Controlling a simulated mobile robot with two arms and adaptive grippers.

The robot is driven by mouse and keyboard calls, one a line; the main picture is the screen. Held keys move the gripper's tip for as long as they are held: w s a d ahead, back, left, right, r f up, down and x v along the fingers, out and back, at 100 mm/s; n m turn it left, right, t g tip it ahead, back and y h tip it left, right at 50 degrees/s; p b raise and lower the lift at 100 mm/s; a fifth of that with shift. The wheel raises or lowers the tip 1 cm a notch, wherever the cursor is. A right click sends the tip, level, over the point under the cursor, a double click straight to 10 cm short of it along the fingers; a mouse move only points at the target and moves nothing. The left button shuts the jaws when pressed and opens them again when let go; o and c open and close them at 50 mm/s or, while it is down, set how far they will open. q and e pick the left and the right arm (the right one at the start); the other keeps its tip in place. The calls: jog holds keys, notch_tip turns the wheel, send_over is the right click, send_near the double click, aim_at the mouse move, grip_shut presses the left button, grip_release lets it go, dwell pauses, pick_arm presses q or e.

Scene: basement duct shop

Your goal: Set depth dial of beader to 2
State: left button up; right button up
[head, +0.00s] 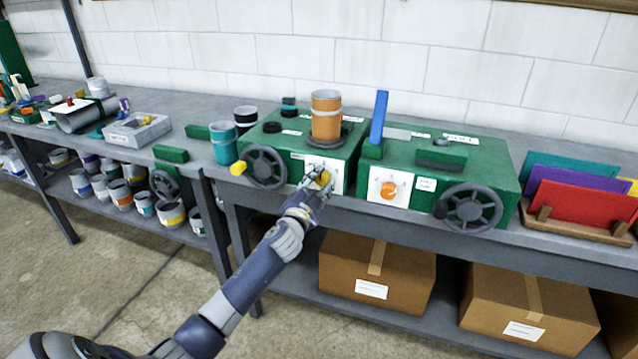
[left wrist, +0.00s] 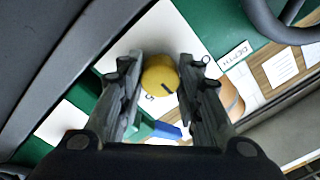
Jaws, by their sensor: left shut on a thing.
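The beader (head: 285,145) is a green machine on the bench, with a white front panel and a yellow depth dial (head: 324,178). My left gripper (head: 317,186) reaches the panel from below, its fingers shut on the dial. In the left wrist view the round yellow dial (left wrist: 160,76) sits between the two fingers, with a short black mark on its face. A digit that looks like 5 shows on the white panel beside it. A "DEPTH" label (left wrist: 234,56) is next to the panel. Other digits are hidden or unreadable. My right gripper is out of view.
A second green machine (head: 480,155) with an orange dial (head: 389,190) stands close on the right. A black handwheel (head: 265,167) is just left of the yellow dial. An orange can (head: 326,115) stands on the beader. Cardboard boxes (head: 376,272) sit below.

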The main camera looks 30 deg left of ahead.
pick_arm(q)
jog(key=shift+r, duration=0.1)
jog(key=o, duration=1.1)
jog(key=shift+s, duration=0.1)
jog(key=shift+s+d, duration=0.1)
jog(key=shift+s, duration=0.1)
jog(key=v, duration=1.1)
jog(key=shift+s, duration=0.2)
